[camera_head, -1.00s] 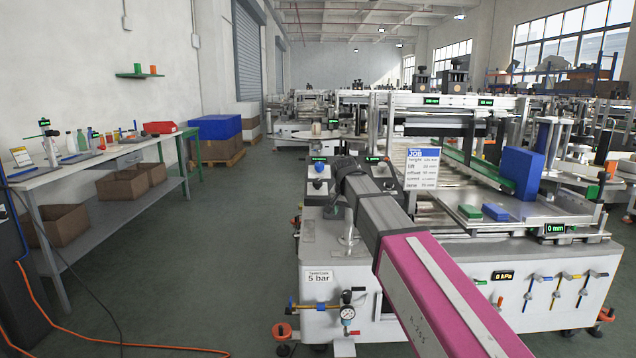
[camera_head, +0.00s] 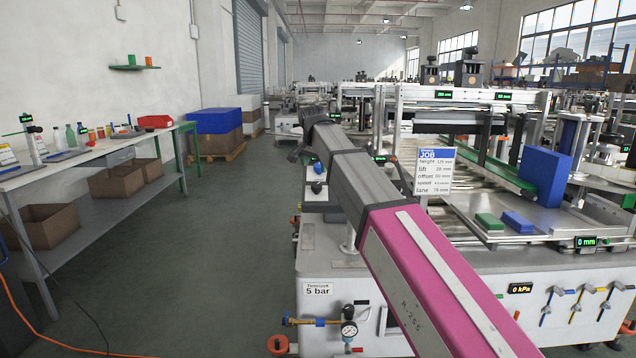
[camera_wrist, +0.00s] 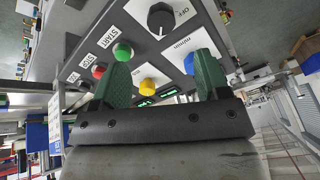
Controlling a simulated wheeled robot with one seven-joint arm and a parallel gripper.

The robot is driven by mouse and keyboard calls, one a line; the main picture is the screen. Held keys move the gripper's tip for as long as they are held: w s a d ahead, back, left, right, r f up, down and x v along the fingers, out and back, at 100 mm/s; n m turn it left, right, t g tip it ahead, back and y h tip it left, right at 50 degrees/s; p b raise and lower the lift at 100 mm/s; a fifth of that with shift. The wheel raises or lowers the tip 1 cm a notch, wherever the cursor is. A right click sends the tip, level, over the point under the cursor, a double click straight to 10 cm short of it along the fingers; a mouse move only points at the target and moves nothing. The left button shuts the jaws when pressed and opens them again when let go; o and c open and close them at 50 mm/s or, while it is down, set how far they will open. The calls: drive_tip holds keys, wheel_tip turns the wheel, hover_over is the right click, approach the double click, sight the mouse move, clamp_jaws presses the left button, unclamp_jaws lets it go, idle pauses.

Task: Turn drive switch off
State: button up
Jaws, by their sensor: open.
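The drive switch appears to be the black rotary knob (camera_wrist: 160,18) on the grey control panel (camera_wrist: 75,20). A white label with "OFF" lies beside it; other lettering on that label is hard to read. My gripper (camera_wrist: 161,72) is open and empty, its two green fingers pointing at the panel. The black knob lies beyond the fingertips, roughly between them in the picture and apart from them. In the head view my gripper is small and mostly hidden by my arm, which also covers much of the panel.
Near the fingers are a green START button (camera_wrist: 122,51), a red button (camera_wrist: 98,71), a yellow knob (camera_wrist: 147,87) and a blue knob (camera_wrist: 190,63). The labelling machine (camera_head: 340,270) stands ahead right. A bench (camera_head: 90,155) runs along the left, with clear floor between.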

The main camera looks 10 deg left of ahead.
sight(317, 184)
drive_tip(key=x, duration=1.1)
drive_tip(key=shift+w+r, duration=0.1)
drive_tip(key=shift+w, duration=0.05)
drive_tip(key=c, duration=0.9)
